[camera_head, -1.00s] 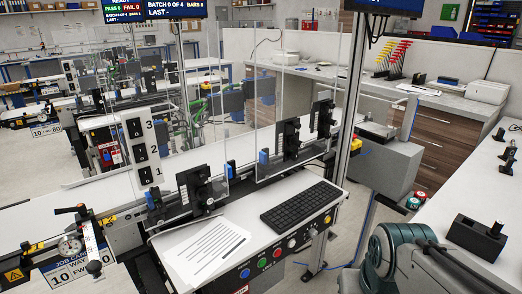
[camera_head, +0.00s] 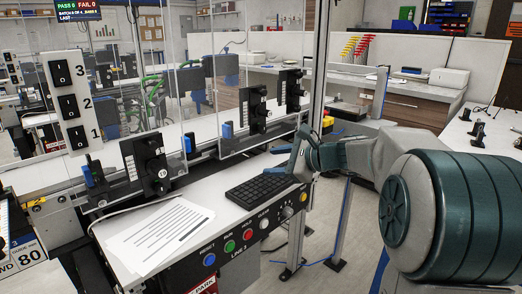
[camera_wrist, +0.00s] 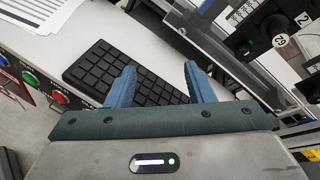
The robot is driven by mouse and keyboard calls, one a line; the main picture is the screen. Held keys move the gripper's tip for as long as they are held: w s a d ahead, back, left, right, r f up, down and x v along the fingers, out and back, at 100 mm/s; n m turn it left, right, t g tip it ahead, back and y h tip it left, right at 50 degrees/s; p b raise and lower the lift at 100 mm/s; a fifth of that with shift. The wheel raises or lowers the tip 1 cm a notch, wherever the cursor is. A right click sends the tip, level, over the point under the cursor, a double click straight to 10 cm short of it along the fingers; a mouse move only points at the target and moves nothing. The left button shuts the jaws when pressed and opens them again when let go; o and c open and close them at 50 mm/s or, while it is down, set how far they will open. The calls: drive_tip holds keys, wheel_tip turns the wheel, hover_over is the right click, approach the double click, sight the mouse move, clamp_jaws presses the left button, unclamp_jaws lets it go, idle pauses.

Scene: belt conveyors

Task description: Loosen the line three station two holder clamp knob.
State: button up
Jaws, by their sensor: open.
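My gripper (camera_wrist: 162,85) is open and empty, its two blue fingers spread over the keyboard in the wrist view. In the head view my gripper (camera_head: 294,152) hangs above the right end of the keyboard. A black station unit (camera_head: 254,110) stands behind the keyboard, second in its row. In the wrist view a black unit with a round knob (camera_wrist: 279,27) and a white label 2 shows at the upper right, beyond and right of the fingers, not touched. Which of the small parts is the holder clamp knob is hard to tell in the head view.
Clear panels (camera_head: 236,100) stand along the belt. The keyboard (camera_head: 262,188) and paper sheets (camera_head: 160,235) lie on the shelf, above a button panel (camera_head: 248,235) marked LINE 3. Other black units stand left (camera_head: 150,165) and right (camera_head: 290,90). An upright post (camera_head: 320,60) rises near my gripper.

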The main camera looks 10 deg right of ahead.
sight(264, 130)
drive_tip(key=w+d+m+t+b, duration=0.1)
drive_tip(key=w+d+m, duration=0.1)
drive_tip(key=d, duration=0.1)
drive_tip(key=w+d+m+t+b, duration=0.1)
drive_tip(key=w+d+m+t, duration=0.1)
drive_tip(key=w+d+r+m+t, duration=0.1)
drive_tip(key=w+d+m, duration=0.1)
drive_tip(key=d, duration=0.1)
drive_tip(key=shift+w+d+r+t+y+b, duration=0.1)
drive_tip(key=shift+w+d+t+y+b, duration=0.2)
drive_tip(key=shift+w+y+b, duration=0.1)
drive_tip(key=x, duration=1.3)
drive_tip(key=shift+w+r, duration=0.3)
drive_tip(key=shift+w, duration=0.15)
drive_tip(key=shift+c, duration=0.3)
drive_tip(key=c, duration=0.9)
